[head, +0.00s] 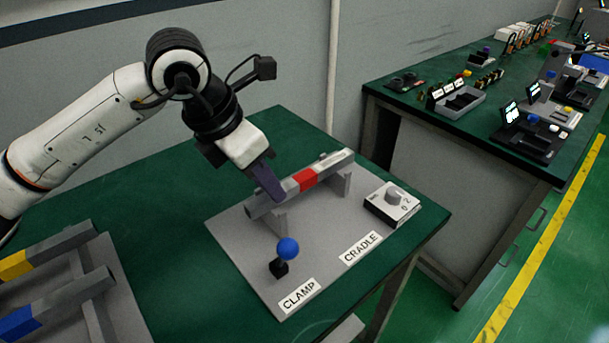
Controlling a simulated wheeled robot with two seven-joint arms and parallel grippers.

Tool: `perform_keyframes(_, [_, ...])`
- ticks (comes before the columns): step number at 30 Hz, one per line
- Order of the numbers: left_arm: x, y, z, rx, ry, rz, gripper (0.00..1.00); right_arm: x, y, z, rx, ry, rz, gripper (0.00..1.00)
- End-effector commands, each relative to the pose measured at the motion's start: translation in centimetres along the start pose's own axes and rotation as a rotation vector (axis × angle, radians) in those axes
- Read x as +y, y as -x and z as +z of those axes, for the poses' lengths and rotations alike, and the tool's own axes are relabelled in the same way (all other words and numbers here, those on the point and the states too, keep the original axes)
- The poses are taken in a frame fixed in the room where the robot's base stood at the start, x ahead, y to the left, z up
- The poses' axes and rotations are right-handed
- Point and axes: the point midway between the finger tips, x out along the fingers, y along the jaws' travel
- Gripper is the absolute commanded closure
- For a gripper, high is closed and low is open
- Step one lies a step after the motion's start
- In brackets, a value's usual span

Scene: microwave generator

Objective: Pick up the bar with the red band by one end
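The grey bar with the red band (306,180) lies across the supports of a grey fixture plate (328,246), with its near-left end (256,209) and far-right end both in sight. My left gripper (272,190) points down at the bar, between its near-left end and the red band. Its dark purple fingers overlap the bar in the picture. They are seen edge-on, so I cannot tell whether they are closed on the bar. My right gripper is not in view.
A blue-knobbed lever (287,250) stands near the CLAMP label (299,294). A dial box (392,203) sits at the plate's right, beyond the CRADLE label (361,247). Bars with yellow (15,265) and blue (19,322) bands lie on a rack at lower left. Another bench stands at right.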

Motion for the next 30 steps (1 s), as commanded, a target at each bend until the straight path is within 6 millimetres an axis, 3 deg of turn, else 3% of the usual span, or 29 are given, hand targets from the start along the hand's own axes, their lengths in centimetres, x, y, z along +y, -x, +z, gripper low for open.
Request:
perform_keyframes(6, [0.0, -2.3, 0.1, 0.000, -0.001, -0.001, 0.72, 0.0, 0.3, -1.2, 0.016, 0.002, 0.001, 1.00])
perform_keyframes(13, [0.0, -2.5, 0.1, -0.001, -0.001, 0.001, 0.72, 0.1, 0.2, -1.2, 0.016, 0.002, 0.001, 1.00])
perform_keyframes(18, [0.0, -2.5, 0.1, -0.001, -0.001, 0.001, 1.00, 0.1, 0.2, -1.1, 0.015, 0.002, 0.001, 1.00])
perform_keyframes(26, [0.0, -2.3, 0.2, -0.004, -0.001, 0.001, 1.00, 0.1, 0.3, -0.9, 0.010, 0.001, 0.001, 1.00])
perform_keyframes(30, [0.1, -1.2, 0.7, -0.006, -0.001, 0.003, 1.00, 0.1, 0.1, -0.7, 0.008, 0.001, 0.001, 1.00])
